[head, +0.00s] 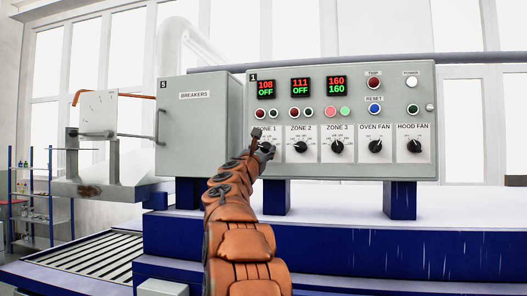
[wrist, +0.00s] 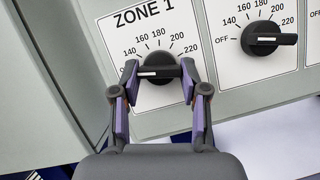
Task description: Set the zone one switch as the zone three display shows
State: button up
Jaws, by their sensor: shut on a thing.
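The zone 1 switch (wrist: 160,72) is a black knob with a bar handle. My gripper (wrist: 160,75) is shut on this handle, one finger at each end. The handle lies nearly level, its white mark on the left half; the left finger hides the label there. In the head view my gripper (head: 262,146) covers much of the switch. The zone 3 display (head: 336,84) reads 160 in red above 160 in green. The zone 1 display (head: 265,89) reads 108 in red above OFF in green.
The zone 2 switch (wrist: 265,39) is close on the right, its white mark towards OFF. The zone 3 (head: 337,147), oven fan (head: 375,146) and hood fan (head: 413,147) switches continue the row. The breakers box (head: 195,135) stands left of the panel.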

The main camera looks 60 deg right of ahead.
jog(key=shift+w+m, duration=0.1)
jog(key=shift+m, duration=0.4)
jog(key=m+g, duration=0.1)
jog(key=m, duration=0.2)
jog(key=m+g+p, duration=0.1)
jog(key=m+g, duration=0.1)
jog(key=m+g+y+p, duration=0.1)
jog(key=m, duration=0.2)
jog(key=shift+w+a+r+m, duration=0.15)
jog(key=shift+w+r+m, duration=0.05)
jog(key=shift+r+m, duration=0.15)
jog(key=shift+m+g+y+p, duration=0.4)
jog(key=shift+m+g+p, duration=0.1)
jog(key=shift+m, duration=0.8)
jog(key=shift+m+g+y+p, duration=0.4)
jog(key=shift+m+p, duration=0.1)
jog(key=shift+m, duration=0.75)
jog(key=o, duration=1.1)
jog(key=shift+o, duration=0.2)
